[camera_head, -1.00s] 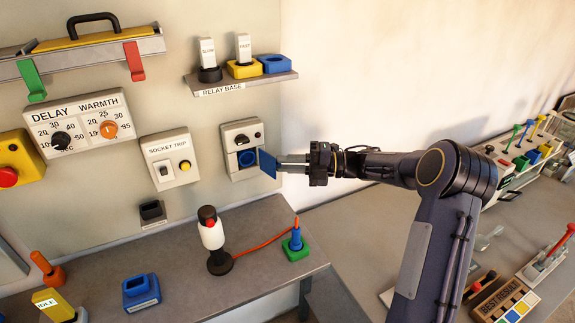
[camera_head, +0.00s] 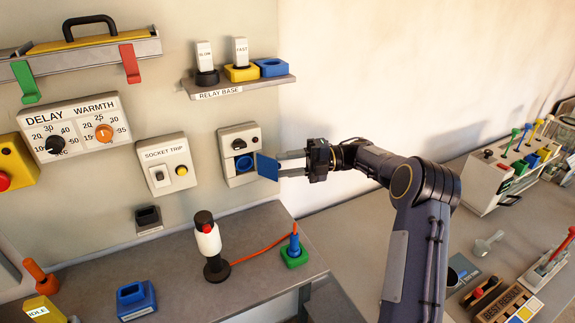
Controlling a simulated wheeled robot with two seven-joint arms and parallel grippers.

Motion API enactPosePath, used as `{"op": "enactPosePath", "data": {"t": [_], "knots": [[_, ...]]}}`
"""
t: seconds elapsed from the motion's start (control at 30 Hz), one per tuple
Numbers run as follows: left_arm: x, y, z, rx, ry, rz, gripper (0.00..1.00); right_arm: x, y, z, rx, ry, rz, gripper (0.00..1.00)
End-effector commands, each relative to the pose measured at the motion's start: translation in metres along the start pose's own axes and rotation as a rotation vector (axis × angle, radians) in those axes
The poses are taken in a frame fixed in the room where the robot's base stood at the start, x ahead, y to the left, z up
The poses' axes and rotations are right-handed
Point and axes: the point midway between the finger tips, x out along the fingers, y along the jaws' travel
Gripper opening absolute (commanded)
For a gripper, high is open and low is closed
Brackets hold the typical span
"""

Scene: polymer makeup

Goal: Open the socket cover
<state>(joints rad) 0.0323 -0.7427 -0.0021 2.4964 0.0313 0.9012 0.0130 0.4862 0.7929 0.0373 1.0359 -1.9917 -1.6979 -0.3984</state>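The socket box (camera_head: 238,140) is a pale panel on the wall with a dark knob at its top. Its blue socket (camera_head: 243,164) shows in the lower part. The blue socket cover (camera_head: 267,167) stands swung out to the right of the socket, leaving the socket in view. My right gripper (camera_head: 282,164) is at the cover's right side, its fingers pointing left with a gap between them. The fingertips are at or behind the cover's edge, and I cannot tell whether they touch it. My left gripper is not in view.
The socket trip panel (camera_head: 167,164) is on the wall to the left. The relay shelf (camera_head: 240,87) is above the socket box. Below, a white and black handheld tool (camera_head: 208,243) stands on the bench, its orange cord running to a blue plug in a green base (camera_head: 293,251).

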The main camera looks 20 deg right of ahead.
Motion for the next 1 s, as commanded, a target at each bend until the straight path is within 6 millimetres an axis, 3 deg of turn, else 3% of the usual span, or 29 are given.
{"op": "enactPosePath", "data": {"t": [0.27,0.7,1.0], "knots": [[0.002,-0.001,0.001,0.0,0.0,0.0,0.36,-0.004,-0.001,0.0,0.0,-0.001,0.0,0.37],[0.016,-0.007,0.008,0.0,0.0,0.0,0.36,-0.069,-0.002,0.001,-0.001,-0.002,0.0,0.37],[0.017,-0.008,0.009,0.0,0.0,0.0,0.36,-0.078,0.0,0.0,0.001,0.0,0.0,0.37]]}}
